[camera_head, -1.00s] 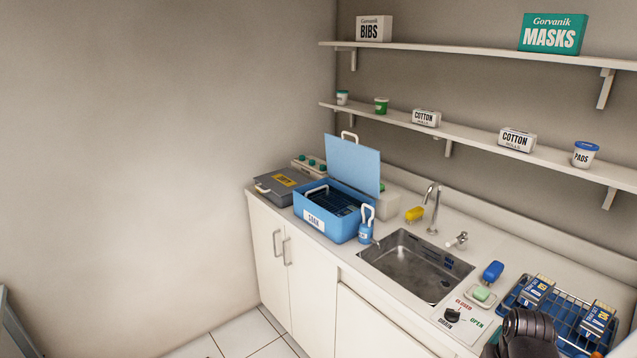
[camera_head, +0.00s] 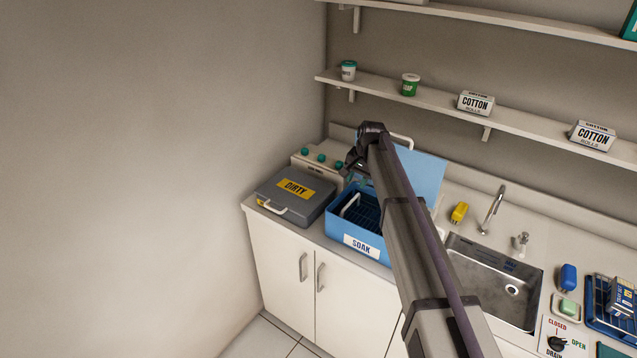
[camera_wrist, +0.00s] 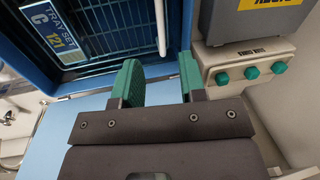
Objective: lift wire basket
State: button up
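The dark wire basket (camera_head: 367,212) sits inside the blue SOAK tub (camera_head: 357,243), partly hidden by my arm in the head view. Its bars (camera_wrist: 110,45) fill the top of the wrist view, with a tag reading "TRAY SET C 121" (camera_wrist: 55,33). A white handle (camera_wrist: 160,28) shows over the basket. My gripper (camera_wrist: 159,62) is open and empty, its green fingers at the tub's near edge in the wrist view, apart from each other on either side of the handle's line. In the head view my gripper (camera_head: 356,163) is above the tub's back left.
The tub's light blue lid (camera_head: 422,172) stands open behind it. A grey DIRTY box (camera_head: 290,208) is left, with a knobbed unit (camera_head: 322,162) behind. The sink (camera_head: 490,282) and tap (camera_head: 493,210) are right. A shelf (camera_head: 440,110) runs above.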

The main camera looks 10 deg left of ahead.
aim_at(350, 203)
jog(key=shift+m, duration=0.6)
jog(key=f+b, duration=0.3)
jog(key=a+f+b, duration=0.1)
jog(key=f+b, duration=0.3)
jog(key=w+f+b, duration=0.1)
jog(key=f+b, duration=0.2)
jog(key=shift+a+f+b, duration=0.3)
jog(key=shift+a+b, duration=0.05)
jog(key=shift+b, duration=0.05)
jog(key=shift+r, duration=0.2)
grip_shut()
